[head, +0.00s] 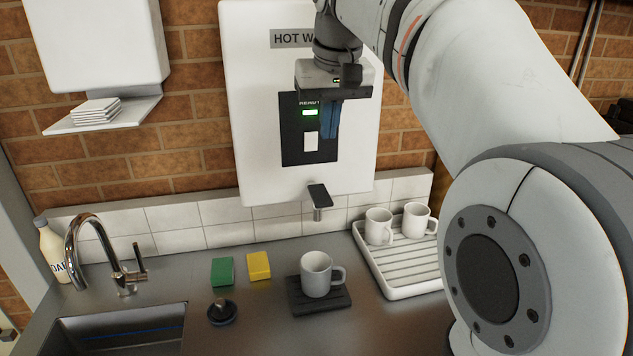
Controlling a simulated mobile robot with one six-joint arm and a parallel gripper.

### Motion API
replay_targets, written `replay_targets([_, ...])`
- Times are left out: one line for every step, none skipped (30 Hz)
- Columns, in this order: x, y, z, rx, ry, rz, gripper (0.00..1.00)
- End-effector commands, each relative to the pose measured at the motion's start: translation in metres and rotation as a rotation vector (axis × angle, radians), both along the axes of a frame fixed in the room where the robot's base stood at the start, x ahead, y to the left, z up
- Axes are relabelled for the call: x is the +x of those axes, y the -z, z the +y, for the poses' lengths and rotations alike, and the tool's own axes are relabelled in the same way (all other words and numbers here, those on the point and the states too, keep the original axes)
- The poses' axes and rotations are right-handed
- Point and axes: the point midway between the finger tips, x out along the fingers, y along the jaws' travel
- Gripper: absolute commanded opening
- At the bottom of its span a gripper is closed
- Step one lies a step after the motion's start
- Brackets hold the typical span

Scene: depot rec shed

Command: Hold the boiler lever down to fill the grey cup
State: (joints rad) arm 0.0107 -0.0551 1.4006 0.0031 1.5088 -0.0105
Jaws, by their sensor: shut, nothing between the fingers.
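The white boiler (260,150) hangs on the brick wall, with a dark panel showing a lit green light (310,113). Its black lever (318,194) sticks out at the bottom over a short spout (317,214). The grey cup (316,274) stands upright on a dark mat (306,302) below the spout, handle to the right; I cannot see inside it well enough to tell its contents. My gripper (330,135) is shut and empty, pointing down in front of the boiler panel, above the lever and apart from it.
A white drying rack (405,291) with two white mugs (379,226) stands to the right. A green sponge (222,271), a yellow sponge (259,266) and a black plug (222,312) lie left of the cup. The sink (115,335) and curved tap (85,225) are further left.

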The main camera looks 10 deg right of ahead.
Motion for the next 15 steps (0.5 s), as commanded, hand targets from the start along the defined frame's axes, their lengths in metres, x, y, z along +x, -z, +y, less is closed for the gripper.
replay_targets([0.0,0.0,0.0,0.0,0.0,0.0,0.0])
replay_targets([0.0,0.0,0.0,0.0,0.0,0.0,0.0])
replay_targets([0.0,0.0,0.0,0.0,0.0,0.0,0.0])
replay_targets([0.0,0.0,0.0,0.0,0.0,0.0,0.0])
replay_targets([0.0,0.0,0.0,0.0,0.0,0.0,0.0])
replay_targets([0.0,0.001,0.0,0.0,0.0,0.0,0.0])
replay_targets([0.0,0.002,0.0,0.0,0.0,0.0,0.0])
replay_targets([0.001,0.003,0.0,0.0,0.0,0.0,0.0])
replay_targets([0.001,0.005,0.0,0.0,0.0,0.001,0.0])
replay_targets([0.002,0.008,0.0,0.0,0.0,0.001,0.0])
replay_targets([0.003,0.011,0.0,0.0,0.0,0.002,0.0])
replay_targets([0.004,0.016,0.0,0.0,0.0,0.002,0.0])
replay_targets([0.005,0.021,0.0,0.0,0.0,0.003,0.0])
replay_targets([0.007,0.026,0.0,0.0,0.0,0.004,0.0])
replay_targets([0.009,0.034,0.0,0.0,0.0,0.004,0.0])
